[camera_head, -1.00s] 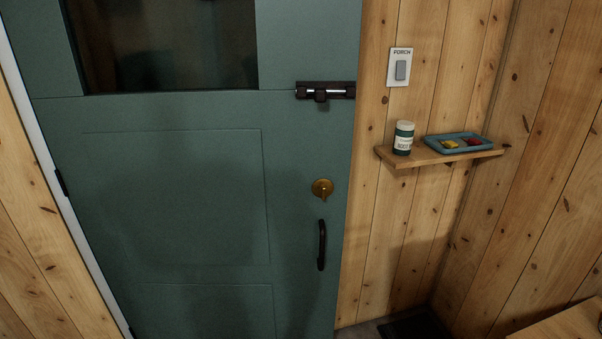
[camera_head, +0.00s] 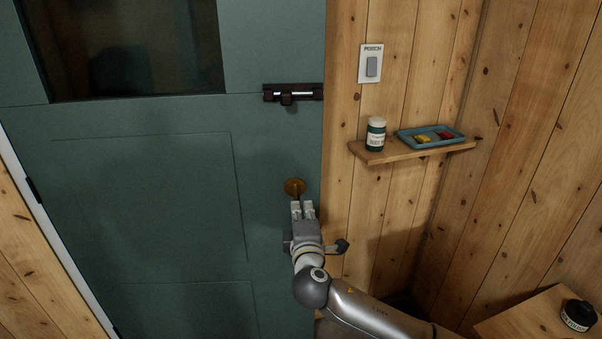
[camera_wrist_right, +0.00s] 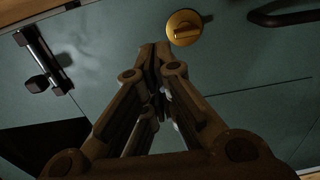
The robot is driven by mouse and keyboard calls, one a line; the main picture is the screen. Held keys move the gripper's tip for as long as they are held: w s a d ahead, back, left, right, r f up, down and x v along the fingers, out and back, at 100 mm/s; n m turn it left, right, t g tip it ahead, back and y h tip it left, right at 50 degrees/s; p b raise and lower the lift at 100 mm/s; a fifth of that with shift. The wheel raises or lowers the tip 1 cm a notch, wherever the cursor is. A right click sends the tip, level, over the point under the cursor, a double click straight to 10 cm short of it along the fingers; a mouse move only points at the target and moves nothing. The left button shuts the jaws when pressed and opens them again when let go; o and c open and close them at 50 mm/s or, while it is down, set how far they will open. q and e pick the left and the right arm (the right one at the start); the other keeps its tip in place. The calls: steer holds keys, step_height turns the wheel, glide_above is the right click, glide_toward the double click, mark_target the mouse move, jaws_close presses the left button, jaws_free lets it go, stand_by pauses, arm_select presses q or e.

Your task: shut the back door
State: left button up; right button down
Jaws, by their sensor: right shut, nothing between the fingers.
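The green back door (camera_head: 150,190) fills the left of the head view and looks flush with the plank wall. A dark slide bolt (camera_head: 292,95) with a silver rod is near its right edge. Below it is a round brass turn-knob (camera_head: 294,186), also in the right wrist view (camera_wrist_right: 184,27). My right gripper (camera_head: 302,205) is shut and empty, its tips just below the knob in the head view; contact is unclear. The black pull handle (camera_wrist_right: 290,16) shows in the wrist view; my gripper mostly hides it in the head view. My left gripper is out of view.
A small wall shelf (camera_head: 400,153) right of the door holds a green jar (camera_head: 375,134) and a blue tray (camera_head: 432,137). A porch switch (camera_head: 371,65) is above. A wooden table (camera_head: 520,318) with a dark round container (camera_head: 578,315) is at lower right.

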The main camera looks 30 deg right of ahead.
steer(key=r, duration=0.1)
steer(key=p, duration=0.4)
glide_toward(297, 170)
steer(key=x, duration=0.7)
steer(key=shift+w+f, duration=0.1)
steer(key=shift+w, duration=0.05)
steer(key=shift+d+b, duration=0.15)
steer(key=shift+b, duration=0.15)
